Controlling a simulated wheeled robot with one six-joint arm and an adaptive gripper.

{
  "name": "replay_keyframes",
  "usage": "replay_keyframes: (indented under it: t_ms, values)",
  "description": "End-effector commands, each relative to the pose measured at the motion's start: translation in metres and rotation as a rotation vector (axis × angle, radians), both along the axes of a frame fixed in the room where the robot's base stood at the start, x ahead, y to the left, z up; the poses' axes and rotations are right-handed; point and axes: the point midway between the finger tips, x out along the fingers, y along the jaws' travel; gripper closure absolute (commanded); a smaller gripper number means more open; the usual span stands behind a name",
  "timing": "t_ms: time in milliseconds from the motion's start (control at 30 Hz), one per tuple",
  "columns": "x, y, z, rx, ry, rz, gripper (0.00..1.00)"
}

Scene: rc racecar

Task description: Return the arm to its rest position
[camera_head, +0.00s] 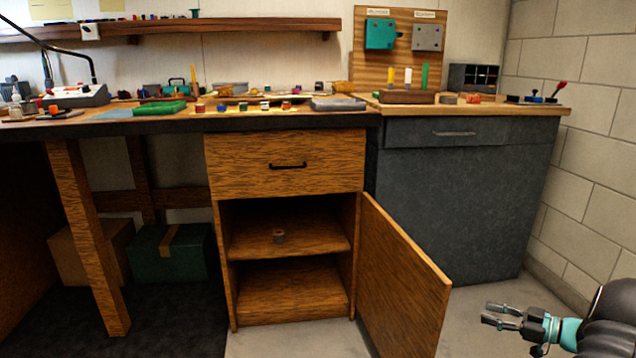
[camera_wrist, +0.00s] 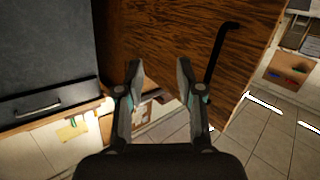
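My gripper (camera_head: 492,314) is at the lower right of the head view, low in front of the dark grey cabinet and to the right of the open wooden door (camera_head: 405,280). In the wrist view my gripper (camera_wrist: 158,75) has its two fingers spread apart with nothing held between them. The door's wooden face (camera_wrist: 160,30) and its black bar handle (camera_wrist: 218,55) show beyond the fingers. The handle appears close beside the right finger in the picture; I cannot tell whether they touch.
The dark grey cabinet (camera_head: 450,195) stands behind my gripper, and a block wall (camera_head: 590,150) bounds the right. Several small items lie on the workbench (camera_head: 150,127).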

Motion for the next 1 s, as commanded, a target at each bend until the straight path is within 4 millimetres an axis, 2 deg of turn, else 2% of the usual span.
replay_keyframes:
  t_ms: [100, 200, 400, 533, 633, 767, 867, 1000]
  values:
    - [0.021, -0.029, -0.03, -0.093, 0.034, -0.209, 0.63]
    - [0.029, -0.059, -0.044, -0.174, 0.077, -0.39, 0.63]
    - [0.027, -0.108, -0.044, -0.333, 0.206, -0.72, 0.63]
    - [0.012, -0.124, -0.028, -0.417, 0.318, -0.903, 0.63]
    - [-0.007, -0.124, -0.013, -0.466, 0.419, -1.026, 0.63]
    - [-0.04, -0.106, 0.012, -0.505, 0.569, -1.156, 0.63]
    - [-0.068, -0.082, 0.031, -0.514, 0.686, -1.226, 0.63]
    - [-0.107, -0.036, 0.057, -0.502, 0.838, -1.281, 0.63]
